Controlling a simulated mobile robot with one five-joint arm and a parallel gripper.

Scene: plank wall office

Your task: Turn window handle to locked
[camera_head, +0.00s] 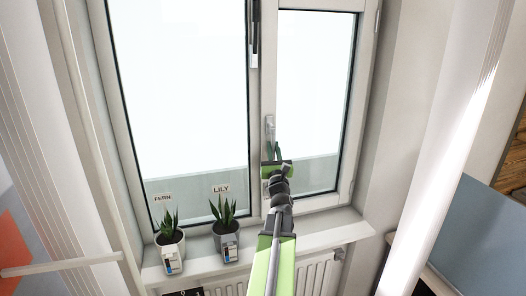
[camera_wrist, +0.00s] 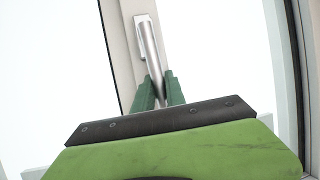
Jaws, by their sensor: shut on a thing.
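The window handle (camera_head: 270,128) is a silver lever on the white middle frame of the window, left of the right pane. In the wrist view the handle (camera_wrist: 150,45) runs from its base plate at the top down between my fingers, tilted slightly. My gripper (camera_wrist: 160,90) has green fingers on both sides of the lever's lower part and is shut on it. In the head view my gripper (camera_head: 273,150) reaches up to the handle from below and hides its lower end.
Two potted plants stand on the sill (camera_head: 320,232) at the left: one in a white pot (camera_head: 171,250), one in a grey pot (camera_head: 226,241). Labels reading FERN and LILY show above them. A radiator (camera_head: 310,272) is below. A blue panel (camera_head: 482,235) stands at the right.

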